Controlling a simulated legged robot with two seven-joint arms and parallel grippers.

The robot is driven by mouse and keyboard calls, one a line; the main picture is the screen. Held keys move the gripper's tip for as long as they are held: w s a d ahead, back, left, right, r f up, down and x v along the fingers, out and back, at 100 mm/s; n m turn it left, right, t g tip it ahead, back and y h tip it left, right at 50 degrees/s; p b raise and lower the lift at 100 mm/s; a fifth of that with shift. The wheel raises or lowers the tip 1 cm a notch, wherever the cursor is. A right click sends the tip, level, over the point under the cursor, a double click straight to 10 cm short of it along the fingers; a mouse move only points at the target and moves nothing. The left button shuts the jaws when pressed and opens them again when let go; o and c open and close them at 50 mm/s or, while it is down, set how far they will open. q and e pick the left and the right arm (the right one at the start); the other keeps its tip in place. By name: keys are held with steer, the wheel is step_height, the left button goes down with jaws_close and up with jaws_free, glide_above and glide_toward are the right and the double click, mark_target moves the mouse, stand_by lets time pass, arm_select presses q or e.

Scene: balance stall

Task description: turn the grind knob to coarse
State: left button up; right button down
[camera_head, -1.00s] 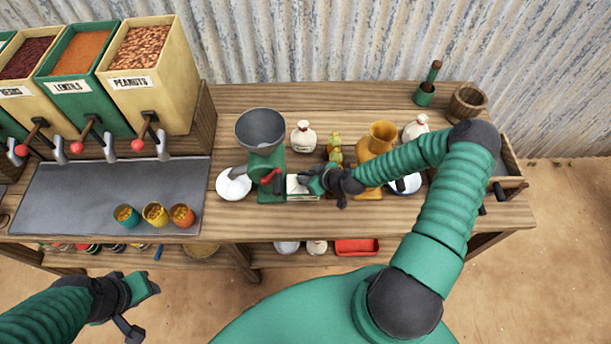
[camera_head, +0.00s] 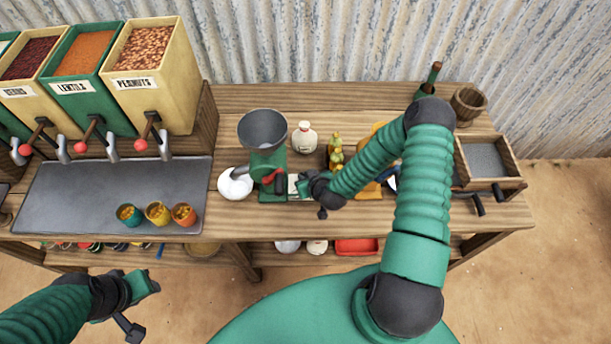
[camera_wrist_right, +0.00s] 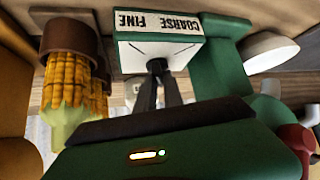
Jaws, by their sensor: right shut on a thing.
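The grinder (camera_head: 267,163) is green with a grey hopper, and stands near the middle of the bench. A pale box with a COARSE and FINE label (camera_wrist_right: 158,22) is beside its base; the label appears upside down in the right wrist view. The small dark grind knob (camera_wrist_right: 157,65) is on the box face, mostly covered by fingertips. My right gripper (camera_wrist_right: 157,75) is shut on the knob; it also shows in the head view (camera_head: 305,186) at the box. The knob's pointer setting cannot be read. My left gripper (camera_head: 148,284) is off the bench's front, its jaws unclear.
Yellow corn cobs (camera_wrist_right: 75,85) stand close beside the box. A white bowl (camera_head: 235,184) is left of the grinder, whose red handle (camera_head: 270,177) is near my gripper. A white bottle (camera_head: 304,138) stands behind. Several cups of grain (camera_head: 157,213) are on the grey mat.

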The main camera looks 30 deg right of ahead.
steer(key=shift+w+a+m+g+h, duration=0.1)
steer(key=shift+m+g+h, duration=0.2)
steer(key=shift+m+h, duration=0.95)
steer(key=shift+m, duration=0.25)
steer(key=c, duration=1.5)
jaws_free()
steer(key=shift+o, duration=0.2)
steer(key=p+v, duration=0.7)
steer(key=v, duration=0.9)
steer(key=shift+s+r, duration=0.25)
steer(key=shift+o, duration=0.5)
